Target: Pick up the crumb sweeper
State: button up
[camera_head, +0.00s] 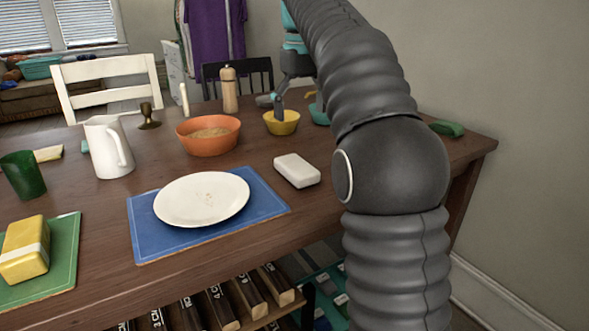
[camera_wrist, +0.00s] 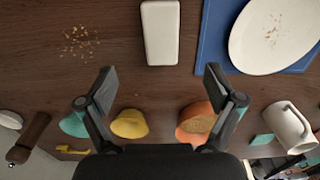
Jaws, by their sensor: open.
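A white oblong block with rounded edges (camera_head: 297,170), which looks like the crumb sweeper, lies flat on the wooden table right of the blue placemat. In the wrist view the white block (camera_wrist: 160,32) is at the top middle, beyond my fingertips and apart from them. My gripper (camera_wrist: 160,84) is open, with nothing between its two fingers. In the head view my gripper (camera_head: 278,100) is above the table near the yellow bowl (camera_head: 282,125), farther back than the white block, and partly hidden by my arm.
A white plate with crumbs (camera_head: 201,199) sits on the blue placemat (camera_head: 148,240). Loose crumbs (camera_wrist: 80,42) lie on the table. An orange bowl (camera_head: 208,136), white pitcher (camera_head: 105,148), pepper mill (camera_head: 229,90) and teal bowl (camera_wrist: 74,124) stand around.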

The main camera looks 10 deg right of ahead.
jog(key=b, duration=0.4)
send_over(298, 166)
jog(key=f, duration=0.8)
jog(key=shift+w+d+f, duration=0.1)
jog(key=shift+d+f, duration=0.1)
jog(key=shift+f, duration=0.05)
jog(key=shift+a+f+b, duration=0.2)
jog(key=shift+f+b, duration=0.5)
jog(key=shift+f, duration=1.95)
jog(key=c, duration=1.3)
